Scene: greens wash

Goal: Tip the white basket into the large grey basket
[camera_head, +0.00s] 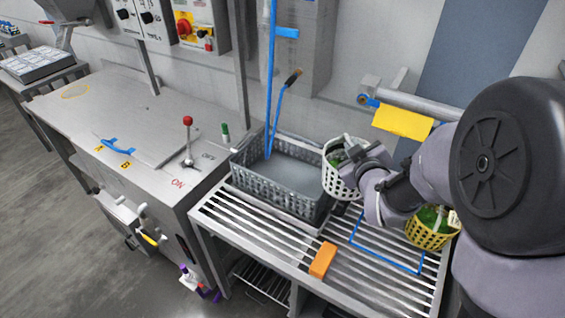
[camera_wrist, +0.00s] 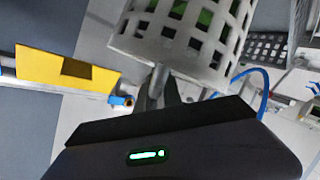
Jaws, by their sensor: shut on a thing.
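The white basket (camera_head: 336,178) has a slotted wall and green leaves inside. It is roughly upright just right of the large grey basket (camera_head: 262,192), near its right edge. The grey basket stands at the left end of the slatted table, and the part of its inside that I see looks empty. My gripper (camera_head: 352,172) is shut on the white basket; the arm partly hides the hold. In the wrist view the white basket (camera_wrist: 205,48) fills the top, with green showing through its slots, and my gripper (camera_wrist: 160,90) meets its lower edge.
A yellow basket (camera_head: 424,238) with greens stands right on the slatted table (camera_head: 300,250), partly behind my arm. An orange block (camera_head: 322,260) lies near the front edge, beside a blue outline (camera_head: 385,256). A blue tap hose (camera_head: 270,80) hangs behind the grey basket. A steel machine (camera_head: 120,130) stands left.

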